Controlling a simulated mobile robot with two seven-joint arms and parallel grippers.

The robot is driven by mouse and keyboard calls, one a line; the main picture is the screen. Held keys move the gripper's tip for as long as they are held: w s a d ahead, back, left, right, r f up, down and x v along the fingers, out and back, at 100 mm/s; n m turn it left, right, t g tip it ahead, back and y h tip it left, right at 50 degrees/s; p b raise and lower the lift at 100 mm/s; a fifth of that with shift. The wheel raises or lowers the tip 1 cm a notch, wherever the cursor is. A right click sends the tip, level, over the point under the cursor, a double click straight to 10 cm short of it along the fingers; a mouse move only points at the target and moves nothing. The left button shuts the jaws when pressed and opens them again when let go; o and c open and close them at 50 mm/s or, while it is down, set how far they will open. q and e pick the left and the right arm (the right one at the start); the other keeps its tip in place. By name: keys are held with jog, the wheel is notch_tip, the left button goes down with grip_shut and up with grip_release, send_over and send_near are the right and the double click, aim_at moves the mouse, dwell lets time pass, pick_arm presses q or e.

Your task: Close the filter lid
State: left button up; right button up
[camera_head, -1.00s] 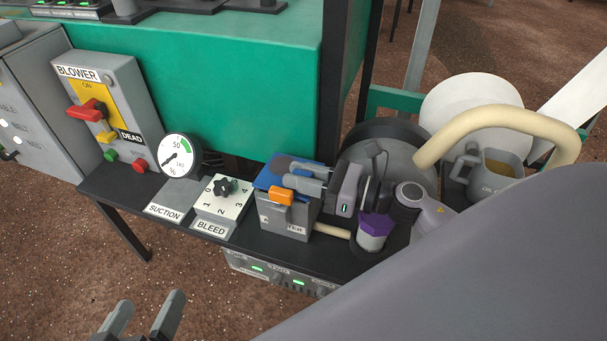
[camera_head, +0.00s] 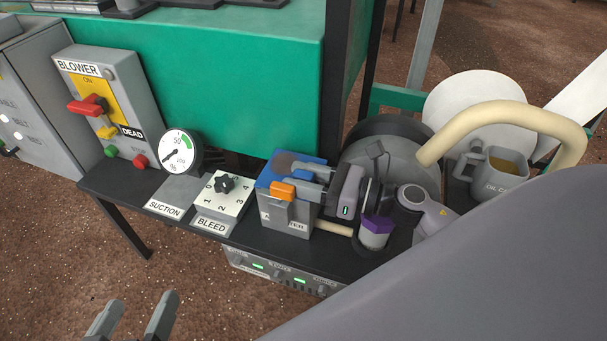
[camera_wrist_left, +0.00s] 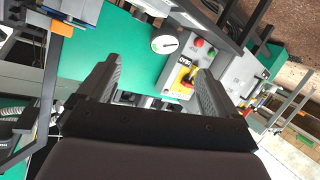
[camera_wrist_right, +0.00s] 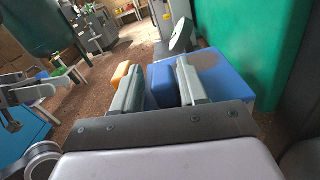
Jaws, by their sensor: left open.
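The filter (camera_head: 289,221) is a grey box at the right end of the black shelf, with a blue lid (camera_head: 265,178) across its top and an orange tab (camera_head: 282,190) at its front. The lid looks about flat on the box, but my right gripper covers part of it; I cannot tell whether it is fully seated. My right gripper (camera_head: 300,180) is just over the lid. In the right wrist view its fingers (camera_wrist_right: 160,88) are apart, with blue lid showing between and beside them and the orange tab at left. My left gripper (camera_head: 133,318) is open and empty, low in front of the shelf.
Left of the filter are the bleed knob (camera_head: 224,185), suction gauge (camera_head: 181,152) and blower switch box (camera_head: 105,105). A green housing (camera_head: 230,80) stands behind.

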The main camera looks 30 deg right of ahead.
jog(key=shift+d+f, duration=0.15)
jog(key=shift+f, duration=0.05)
jog(key=shift+r, duration=0.35)
notch_tip(320, 180, up, 3)
jog(key=shift+f+p, duration=0.1)
jog(key=shift+p, duration=0.9)
pick_arm(q)
jog(key=s+a+r+g+y+p, duration=0.1)
jog(key=s+a+y+p, duration=0.1)
jog(key=a+p, duration=0.4)
jog(key=y+p, duration=0.1)
jog(key=p, duration=0.2)
jog(key=shift+y, duration=0.3)
pick_arm(e)
notch_tip(320, 180, up, 17)
pick_arm(q)
jog(key=shift+s, duration=0.1)
